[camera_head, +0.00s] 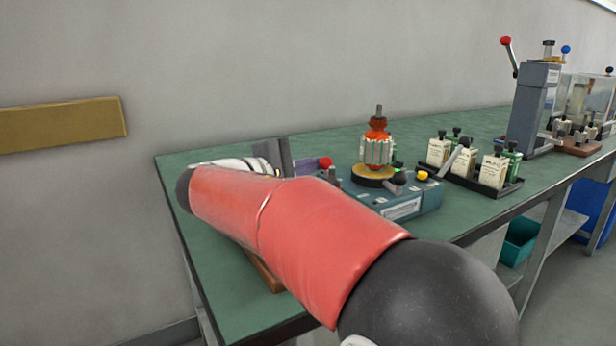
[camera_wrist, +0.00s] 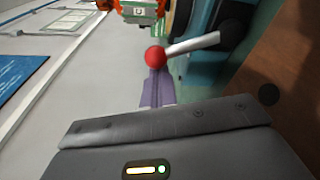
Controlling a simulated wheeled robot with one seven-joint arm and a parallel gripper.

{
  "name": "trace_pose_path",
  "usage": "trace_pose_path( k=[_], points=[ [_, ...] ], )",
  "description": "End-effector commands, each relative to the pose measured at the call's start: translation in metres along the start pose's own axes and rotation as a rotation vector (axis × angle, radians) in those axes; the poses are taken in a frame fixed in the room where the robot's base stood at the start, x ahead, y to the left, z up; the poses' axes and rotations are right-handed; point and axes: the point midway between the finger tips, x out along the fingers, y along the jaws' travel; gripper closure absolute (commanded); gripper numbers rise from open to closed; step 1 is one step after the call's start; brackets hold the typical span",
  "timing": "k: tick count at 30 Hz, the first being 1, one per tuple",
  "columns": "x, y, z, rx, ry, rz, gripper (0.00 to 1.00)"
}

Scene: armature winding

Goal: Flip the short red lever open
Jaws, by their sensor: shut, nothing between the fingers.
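The short red lever has a round red knob (camera_head: 326,162) on the left end of the teal winding machine (camera_head: 425,200). In the wrist view the red knob (camera_wrist: 155,57) is on a short pale shaft (camera_wrist: 195,44) that runs right to a dark pivot. My gripper (camera_head: 308,167) is shut and empty, its purple fingers pointing right at the knob. In the wrist view the fingertips (camera_wrist: 155,74) are right at the knob's lower edge; I cannot tell whether they touch it. My arm hides the machine's front left part in the head view.
An orange and white armature (camera_head: 376,150) stands upright on the machine, with a yellow knob (camera_head: 422,175) nearby. A black tray (camera_head: 510,188) of labelled bottles is to the right. A grey press (camera_head: 532,110) stands farther right. The green bench (camera_head: 175,163) is clear at its back left.

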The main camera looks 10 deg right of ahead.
Motion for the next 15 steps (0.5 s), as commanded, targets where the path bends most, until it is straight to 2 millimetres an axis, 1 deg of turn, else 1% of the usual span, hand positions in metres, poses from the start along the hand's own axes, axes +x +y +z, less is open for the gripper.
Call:
trace_pose_path(
  k=[1, 6, 15],
  points=[
    [0.0002, -0.0062, 0.0017, 0.040, -0.002, 0.006, 1.00],
    [-0.0012, -0.0002, 0.0097, 0.125, -0.003, 0.021, 1.00],
    [-0.0014, 0.0028, 0.0112, 0.133, -0.004, 0.023, 1.00]
  ],
)
